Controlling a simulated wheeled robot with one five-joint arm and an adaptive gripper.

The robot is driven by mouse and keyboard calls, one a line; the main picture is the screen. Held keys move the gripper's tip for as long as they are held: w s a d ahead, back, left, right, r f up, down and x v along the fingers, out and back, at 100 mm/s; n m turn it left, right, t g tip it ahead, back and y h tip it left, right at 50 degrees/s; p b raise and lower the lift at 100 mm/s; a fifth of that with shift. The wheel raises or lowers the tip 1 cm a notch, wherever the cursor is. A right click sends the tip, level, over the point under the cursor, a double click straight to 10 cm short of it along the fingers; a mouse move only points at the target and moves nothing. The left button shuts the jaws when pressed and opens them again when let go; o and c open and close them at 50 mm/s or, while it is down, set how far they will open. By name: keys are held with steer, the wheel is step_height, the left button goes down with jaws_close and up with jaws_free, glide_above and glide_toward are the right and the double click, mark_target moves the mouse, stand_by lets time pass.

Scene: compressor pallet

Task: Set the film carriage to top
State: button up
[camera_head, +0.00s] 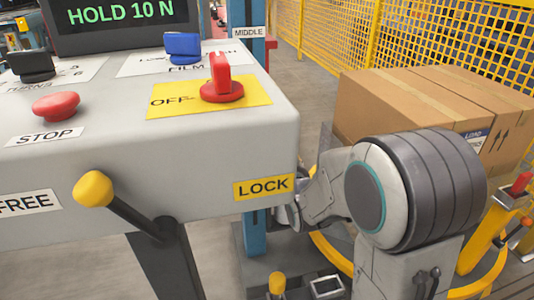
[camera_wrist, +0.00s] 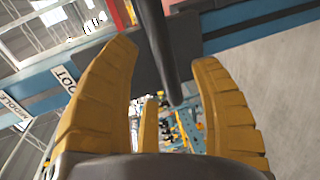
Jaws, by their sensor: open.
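The film mast is a blue post (camera_head: 257,240) behind the control console in the head view, with a MIDDLE label (camera_head: 249,32) near its top. In the wrist view the blue post (camera_wrist: 265,22) runs across the picture, with MIDDLE and FOOT labels at left. A dark block (camera_wrist: 197,47), which looks like the film carriage, sits on it. A dark bar (camera_wrist: 158,40) reaches from there between the fingers of my gripper (camera_wrist: 163,57). The yellow fingers are open on either side of the bar; contact is unclear. In the head view the console hides my gripper.
Cardboard boxes (camera_head: 400,105) stand behind my arm at right. A yellow fence (camera_head: 400,40) lies beyond.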

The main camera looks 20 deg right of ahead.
steer(key=shift+b+x, duration=0.35)
steer(key=shift+x, duration=1.65)
jaws_close()
